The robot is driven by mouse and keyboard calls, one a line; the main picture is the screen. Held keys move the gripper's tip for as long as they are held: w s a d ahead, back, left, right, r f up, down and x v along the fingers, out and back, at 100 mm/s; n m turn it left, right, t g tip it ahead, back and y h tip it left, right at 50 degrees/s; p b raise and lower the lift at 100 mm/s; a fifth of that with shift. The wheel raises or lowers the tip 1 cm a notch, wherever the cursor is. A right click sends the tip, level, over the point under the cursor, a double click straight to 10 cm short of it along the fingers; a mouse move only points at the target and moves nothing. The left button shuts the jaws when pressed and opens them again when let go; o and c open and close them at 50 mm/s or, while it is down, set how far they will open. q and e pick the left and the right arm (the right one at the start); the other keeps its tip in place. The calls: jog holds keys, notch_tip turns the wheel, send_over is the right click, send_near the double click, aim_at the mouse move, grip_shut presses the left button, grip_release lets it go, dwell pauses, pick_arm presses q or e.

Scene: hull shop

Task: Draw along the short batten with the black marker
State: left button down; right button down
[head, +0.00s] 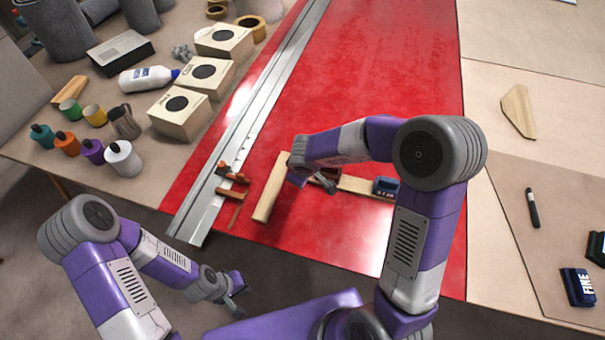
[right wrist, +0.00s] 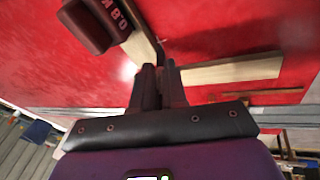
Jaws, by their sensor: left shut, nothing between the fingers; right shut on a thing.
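My right gripper (head: 326,184) is low over the red panel, beside two pale wooden battens. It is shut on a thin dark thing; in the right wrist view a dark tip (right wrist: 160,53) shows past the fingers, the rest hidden. One batten (head: 268,205) lies left of the gripper; another (head: 358,184) runs to its right, partly covered. I cannot tell which is the short batten. A pale batten (right wrist: 230,72) also shows close beside the fingers in the right wrist view. A black pen or marker (head: 533,208) lies on the right-hand table. My left gripper (head: 236,286) is shut and empty, off the panel's front edge.
A blue block (head: 385,186) sits on the right batten, and a dark red lettered block (right wrist: 105,24) shows near the fingers. Boxes and bottles crowd the left table. The far red panel (head: 385,65) is clear.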

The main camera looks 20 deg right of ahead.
jog(key=shift+f+b, duration=0.3)
jog(key=shift+b, duration=0.3)
dwell(1.3)
jog(key=shift+s+d, duration=0.1)
jog(key=shift+d, duration=0.1)
jog(key=shift+s+d, duration=0.35)
jog(key=shift+d, duration=0.1)
jog(key=shift+d, duration=0.1)
jog(key=shift+s+d+b, duration=0.35)
jog(key=shift+s+d, duration=0.05)
jog(key=shift+d, duration=0.15)
jog(key=shift+d, duration=0.1)
jog(key=shift+s+d, duration=0.45)
jog(key=shift+d, duration=0.05)
jog(key=shift+s+d, duration=0.1)
jog(key=shift+d, duration=0.05)
